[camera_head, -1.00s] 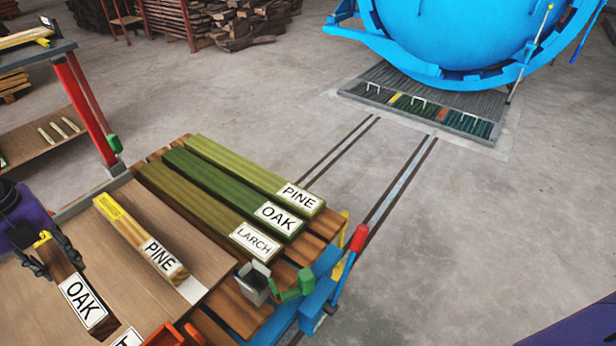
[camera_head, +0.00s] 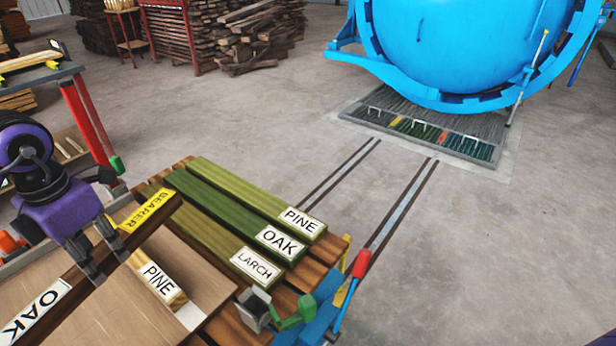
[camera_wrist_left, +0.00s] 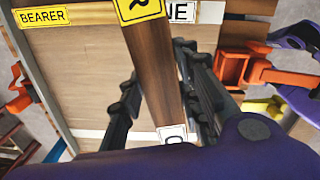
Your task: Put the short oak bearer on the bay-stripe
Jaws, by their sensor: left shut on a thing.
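The short oak bearer (camera_head: 40,311) is a dark brown bar with a white OAK label at its near end and a yellow BEARER label at its far end. My left gripper (camera_head: 102,256) is shut across its middle and holds it raised and slanted over the tan bench board. In the left wrist view, the bearer (camera_wrist_left: 152,65) runs between the fingers of the left gripper (camera_wrist_left: 166,105). A lighter PINE bearer (camera_head: 157,282) lies on the board, partly hidden behind the oak one. I cannot tell which marking is the bay-stripe. My right gripper is not in view.
Green-stained LARCH (camera_head: 254,265), OAK (camera_head: 280,242) and PINE (camera_head: 300,222) timbers lie on a slatted blue cart beside the board. A red-handled lever (camera_head: 361,264) stands at its corner. Floor rails (camera_head: 400,205) lead to a blue autoclave (camera_head: 450,45). The floor at right is clear.

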